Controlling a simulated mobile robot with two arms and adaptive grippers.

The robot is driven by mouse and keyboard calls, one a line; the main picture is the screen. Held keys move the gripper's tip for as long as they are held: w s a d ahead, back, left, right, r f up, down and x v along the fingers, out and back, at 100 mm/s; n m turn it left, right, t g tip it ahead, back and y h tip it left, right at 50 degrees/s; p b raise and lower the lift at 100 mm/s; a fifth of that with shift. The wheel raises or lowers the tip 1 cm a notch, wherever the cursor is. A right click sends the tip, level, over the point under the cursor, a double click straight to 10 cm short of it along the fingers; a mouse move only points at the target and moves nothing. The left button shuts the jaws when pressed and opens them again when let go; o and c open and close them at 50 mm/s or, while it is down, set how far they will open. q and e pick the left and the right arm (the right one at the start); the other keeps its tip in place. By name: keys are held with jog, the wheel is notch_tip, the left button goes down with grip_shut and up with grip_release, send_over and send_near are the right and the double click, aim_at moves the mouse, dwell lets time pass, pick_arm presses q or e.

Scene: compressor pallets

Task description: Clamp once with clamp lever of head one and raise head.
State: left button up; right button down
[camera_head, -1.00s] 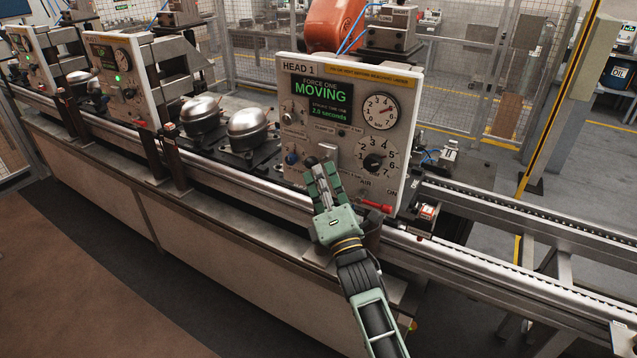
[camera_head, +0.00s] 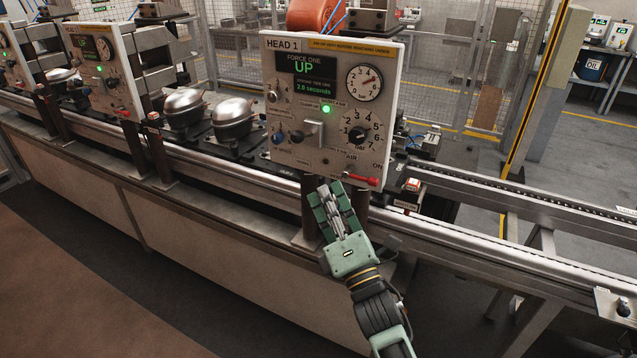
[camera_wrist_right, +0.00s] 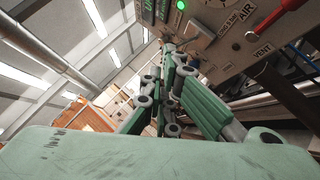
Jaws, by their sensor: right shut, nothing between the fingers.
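The head one panel (camera_head: 300,120) is a white upright plate marked "HEAD 1". The clamp lever (camera_head: 305,134), with a pale block-shaped handle, sits on the panel's lower middle. My right gripper (camera_head: 327,188) is shut and empty, just below the panel's bottom edge and apart from the lever. In the right wrist view its green fingers (camera_wrist_right: 168,62) point up toward the panel, with the green lamp (camera_wrist_right: 181,5) above. My left gripper is not in view.
A red air valve handle (camera_head: 361,179) is at the panel's lower right. Silver compressors (camera_head: 233,117) sit on pallets left of the panel. A second head panel (camera_head: 98,75) stands further left. The conveyor rail (camera_head: 480,233) runs below. The floor in front is clear.

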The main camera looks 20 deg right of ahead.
jog(key=w+d+f+n+y+b, duration=0.1)
jog(key=d+f+n+y+b, duration=0.35)
jog(key=n+b, duration=0.2)
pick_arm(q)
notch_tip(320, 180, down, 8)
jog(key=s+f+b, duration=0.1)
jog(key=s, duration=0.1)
pick_arm(e)
jog(key=n+y+p, duration=0.1)
jog(key=y+p, duration=0.2)
jog(key=p, duration=0.2)
send_near(303, 138)
jog(key=shift+h, duration=0.25)
jog(key=x, duration=0.5)
jog(key=shift+w+a+f, duration=0.1)
jog(key=shift+w+a, duration=0.15)
jog(key=shift+w, duration=0.15)
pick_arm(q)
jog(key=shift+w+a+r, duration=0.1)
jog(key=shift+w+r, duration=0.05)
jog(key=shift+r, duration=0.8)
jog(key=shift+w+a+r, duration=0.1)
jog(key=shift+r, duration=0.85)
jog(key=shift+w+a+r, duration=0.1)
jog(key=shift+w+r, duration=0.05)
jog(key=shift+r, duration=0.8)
pick_arm(e)
jog(key=shift+w+a+g, duration=0.15)
jog(key=shift+w+g, duration=0.15)
jog(key=shift+w, duration=0.25)
